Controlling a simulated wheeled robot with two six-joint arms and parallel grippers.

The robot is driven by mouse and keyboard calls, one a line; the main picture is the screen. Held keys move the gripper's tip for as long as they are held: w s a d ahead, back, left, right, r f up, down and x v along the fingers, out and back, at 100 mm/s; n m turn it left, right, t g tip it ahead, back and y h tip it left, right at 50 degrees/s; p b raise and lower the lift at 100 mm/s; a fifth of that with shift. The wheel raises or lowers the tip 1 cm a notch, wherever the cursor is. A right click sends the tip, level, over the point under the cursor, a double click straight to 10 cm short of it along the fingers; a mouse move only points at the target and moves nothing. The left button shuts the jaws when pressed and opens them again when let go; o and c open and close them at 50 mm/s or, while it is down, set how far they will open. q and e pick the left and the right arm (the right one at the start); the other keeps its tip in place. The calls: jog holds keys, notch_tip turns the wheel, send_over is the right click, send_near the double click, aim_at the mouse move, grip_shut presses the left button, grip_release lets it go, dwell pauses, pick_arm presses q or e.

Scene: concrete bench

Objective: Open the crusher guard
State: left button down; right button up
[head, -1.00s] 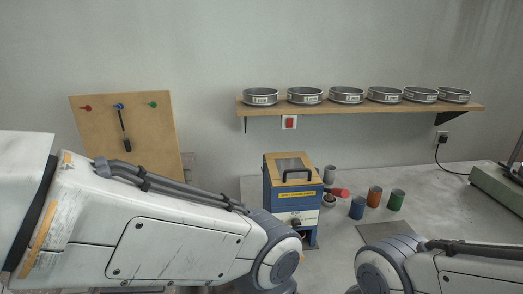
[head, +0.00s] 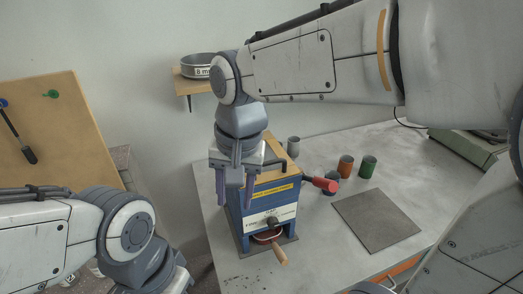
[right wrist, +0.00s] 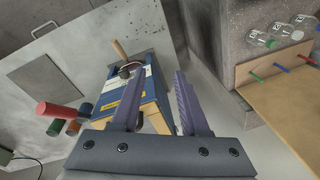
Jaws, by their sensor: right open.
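The crusher is a blue box (head: 283,207) with a wooden top, a yellow label and a white front panel. Its guard cannot be made out now; my right gripper and wrist cover much of the top in the head view. My right gripper (head: 235,192) is open and points down at the crusher's left side, with nothing seen between its fingers. In the right wrist view the crusher (right wrist: 151,88) shows between and beyond the open fingers (right wrist: 162,71). My left arm is at the lower left of the head view, its fingers out of sight.
A red-gripped lever (head: 326,186) sticks out right of the crusher. A wooden handle (head: 280,255) juts from its front. A grey mat (head: 376,220) lies on the bench; a pegboard (head: 55,135) stands left.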

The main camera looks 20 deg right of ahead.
jog(key=w+d+r+m, duration=0.5)
jog(key=w+d+m, duration=0.1)
jog(key=m, duration=0.1)
jog(key=m+t+h, duration=0.1)
jog(key=m, duration=0.5)
send_near(271, 164)
jog(key=f, duration=0.2)
jog(key=w+f, duration=0.1)
jog(key=f, duration=0.1)
jog(key=w+f, duration=0.1)
jog(key=f, duration=0.2)
jog(key=shift+b, duration=0.35)
grip_shut()
